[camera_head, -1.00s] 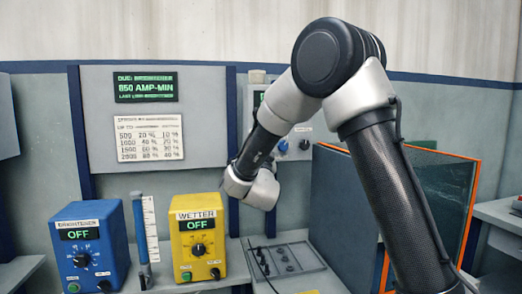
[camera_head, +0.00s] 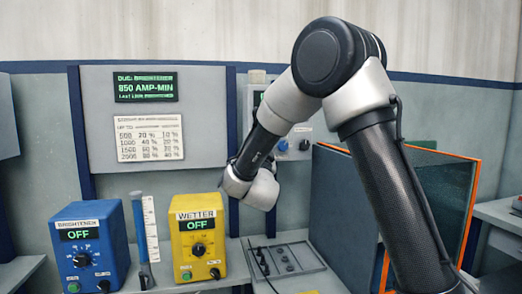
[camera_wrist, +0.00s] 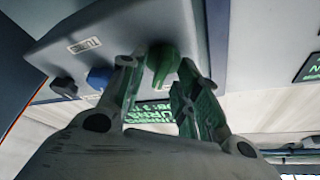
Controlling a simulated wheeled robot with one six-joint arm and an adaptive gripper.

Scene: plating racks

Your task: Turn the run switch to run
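In the wrist view a green knob (camera_wrist: 163,62) sticks out of a grey panel (camera_wrist: 120,28). It may be the run switch; no readable label shows beside it. My gripper (camera_wrist: 157,68) has its two fingers apart, one on each side of the green knob. A small gap shows on the left; I cannot tell whether the right finger touches. A blue knob (camera_wrist: 98,78) and a dark knob (camera_wrist: 63,88) sit to the left on the same panel. In the head view my wrist and arm hide the gripper and most of that panel; its blue knob (camera_head: 283,145) shows.
A blue brightener box (camera_head: 91,245) and a yellow wetter box (camera_head: 197,248), both reading OFF, stand on the bench left of my arm. A dark tray (camera_head: 284,260) lies below. An orange-edged glass panel (camera_head: 472,210) stands right of my arm.

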